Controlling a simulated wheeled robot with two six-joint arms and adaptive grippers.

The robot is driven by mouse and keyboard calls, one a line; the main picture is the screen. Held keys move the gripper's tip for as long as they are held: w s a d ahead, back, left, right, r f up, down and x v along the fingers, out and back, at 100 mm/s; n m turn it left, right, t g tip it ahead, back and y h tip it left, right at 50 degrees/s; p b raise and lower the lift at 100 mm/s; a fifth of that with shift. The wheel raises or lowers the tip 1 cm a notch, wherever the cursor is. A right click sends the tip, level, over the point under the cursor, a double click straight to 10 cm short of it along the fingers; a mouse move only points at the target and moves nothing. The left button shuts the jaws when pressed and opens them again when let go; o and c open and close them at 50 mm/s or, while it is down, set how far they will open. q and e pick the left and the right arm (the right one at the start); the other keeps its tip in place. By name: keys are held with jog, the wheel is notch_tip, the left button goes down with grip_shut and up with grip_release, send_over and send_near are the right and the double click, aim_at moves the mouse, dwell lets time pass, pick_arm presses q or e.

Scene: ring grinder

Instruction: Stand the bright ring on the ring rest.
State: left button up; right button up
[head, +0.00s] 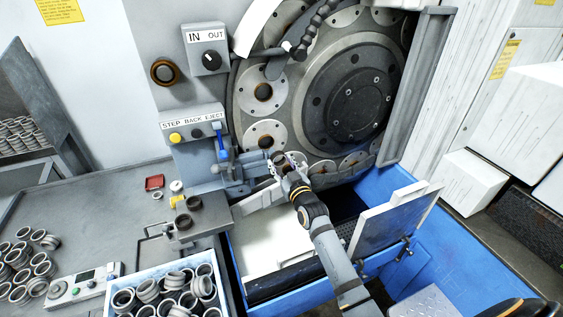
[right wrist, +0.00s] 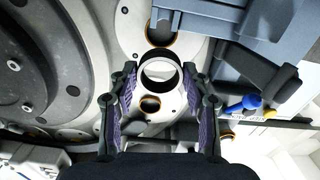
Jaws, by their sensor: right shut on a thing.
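My right gripper (head: 283,166) is in front of the lower left of the big round disc of the grinder (head: 345,85). In the right wrist view its two fingers (right wrist: 160,72) stand on either side of a bright metal ring (right wrist: 160,89), and it is shut on that ring. The ring's opening faces the camera, with the disc face behind it. In the head view the ring is mostly hidden by the gripper. A grey block with dark rings on it (head: 203,219) stands at the table's right edge; I cannot tell if it is the ring rest. My left gripper is not in view.
A blue-handled fixture (head: 222,150) is close left of the gripper. A blue-rimmed bin of rings (head: 165,291) stands in front, with loose rings (head: 25,262) at left. A white flap (head: 395,222) stands open at right. The table's middle is mostly clear.

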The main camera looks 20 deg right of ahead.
aim_at(271, 150)
jog(key=shift+w, duration=0.2)
jog(key=shift+w+f+b, duration=0.1)
jog(key=shift+w+b, duration=0.3)
jog(key=shift+b, duration=0.05)
jog(key=w+b, duration=0.5)
jog(key=w, duration=0.2)
jog(key=shift+w+a+f, duration=0.1)
jog(key=shift+w+a, duration=0.05)
jog(key=shift+w, duration=0.15)
jog(key=shift+w+b, duration=0.5)
jog(key=shift+w, duration=0.15)
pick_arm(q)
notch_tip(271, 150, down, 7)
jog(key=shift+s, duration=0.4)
pick_arm(e)
jog(key=shift+w, duration=0.2)
pick_arm(q)
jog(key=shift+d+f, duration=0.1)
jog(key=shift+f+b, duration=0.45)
jog(key=shift+b, duration=0.05)
pick_arm(e)
jog(key=shift+f, duration=0.5)
jog(key=o, duration=0.9)
jog(key=shift+c, duration=0.2)
